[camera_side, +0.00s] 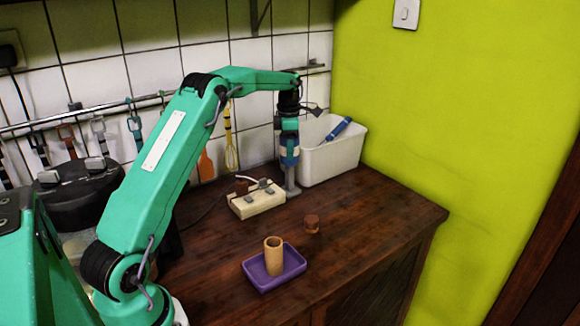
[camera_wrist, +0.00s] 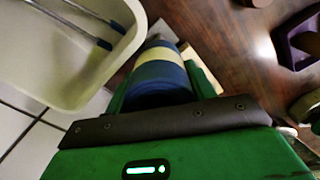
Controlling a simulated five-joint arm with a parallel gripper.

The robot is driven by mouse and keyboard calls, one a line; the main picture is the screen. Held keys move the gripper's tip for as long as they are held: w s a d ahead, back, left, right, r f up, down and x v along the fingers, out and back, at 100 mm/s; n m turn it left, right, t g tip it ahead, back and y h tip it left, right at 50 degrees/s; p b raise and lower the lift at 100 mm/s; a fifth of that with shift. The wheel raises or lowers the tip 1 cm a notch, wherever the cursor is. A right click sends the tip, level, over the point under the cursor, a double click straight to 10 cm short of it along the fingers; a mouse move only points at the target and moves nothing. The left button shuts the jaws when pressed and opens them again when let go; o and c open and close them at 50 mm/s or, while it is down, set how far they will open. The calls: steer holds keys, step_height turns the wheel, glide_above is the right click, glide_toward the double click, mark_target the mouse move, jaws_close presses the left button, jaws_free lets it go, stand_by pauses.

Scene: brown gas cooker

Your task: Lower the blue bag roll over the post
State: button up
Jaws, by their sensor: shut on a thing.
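The blue bag roll (camera_side: 289,153) has a pale band and hangs upright under my gripper (camera_side: 289,127) in the side view. It also shows in the wrist view (camera_wrist: 160,84), between the green fingers of my gripper (camera_wrist: 163,92), which are shut on it. The grey post (camera_side: 291,178) stands on a small base just below the roll, in line with it. The post's upper part is hidden, so I cannot tell whether its tip is inside the roll.
A white bin (camera_side: 335,160) holding a blue-handled item stands close on the right. A cream block (camera_side: 257,204) with switches or plugs lies to the left.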

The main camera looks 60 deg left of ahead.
mark_target(289, 167)
steer(key=shift+f, duration=3.6)
stand_by(1.1)
steer(key=o, duration=1)
steer(key=shift+f, duration=0.1)
steer(key=shift+o, duration=0.2)
steer(key=shift+r, duration=4)
